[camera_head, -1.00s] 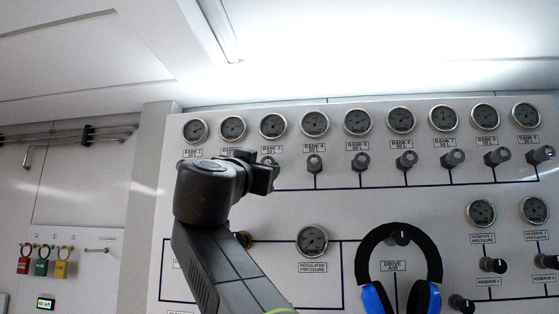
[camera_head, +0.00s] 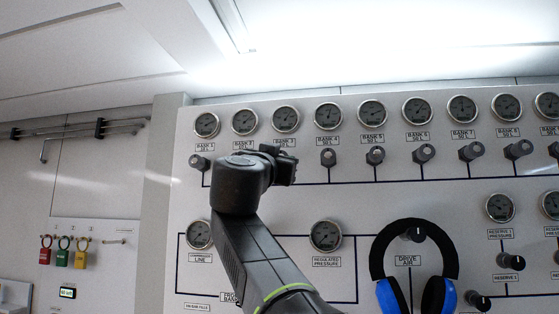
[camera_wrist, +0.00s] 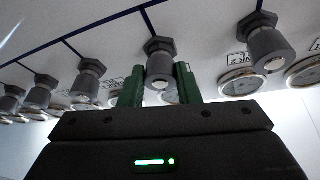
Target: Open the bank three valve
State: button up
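The bank three gauge (camera_head: 285,119) is in the top row of the grey panel in the head view. The valve below it is hidden by my arm there. In the wrist view, which is upside down, a grey valve knob (camera_wrist: 160,66), apparently bank three's, shows just beyond and between my two green fingertips. My gripper (camera_wrist: 160,85) is open, with one finger to each side of the knob. I cannot tell whether they touch it. In the head view my gripper (camera_head: 285,165) is close to the panel, its fingers hidden.
The bank one valve (camera_head: 200,162) and bank four valve (camera_head: 328,157) flank my arm. In the wrist view a neighbouring knob (camera_wrist: 270,50) is right of my fingers. Blue-black headphones (camera_head: 415,265) hang lower on the panel. Coloured padlocks (camera_head: 62,255) hang at left.

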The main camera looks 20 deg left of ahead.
jog(key=shift+f+n+y+b, duration=0.1)
jog(key=shift+n+y+b, duration=0.2)
jog(key=shift+n+y, duration=0.15)
jog(key=n+g+y, duration=0.2)
jog(key=n+g, duration=0.1)
jog(key=n, duration=0.7)
jog(key=n+g+y, duration=0.2)
jog(key=n+g, duration=0.1)
jog(key=n, duration=0.8)
jog(key=r+n+g+y, duration=0.1)
jog(key=n+g+y, duration=0.2)
jog(key=n, duration=0.8)
jog(key=shift+w+d+p, duration=0.1)
jog(key=shift+d+p, duration=0.2)
jog(key=shift+d, duration=0.05)
jog(key=o, duration=1)
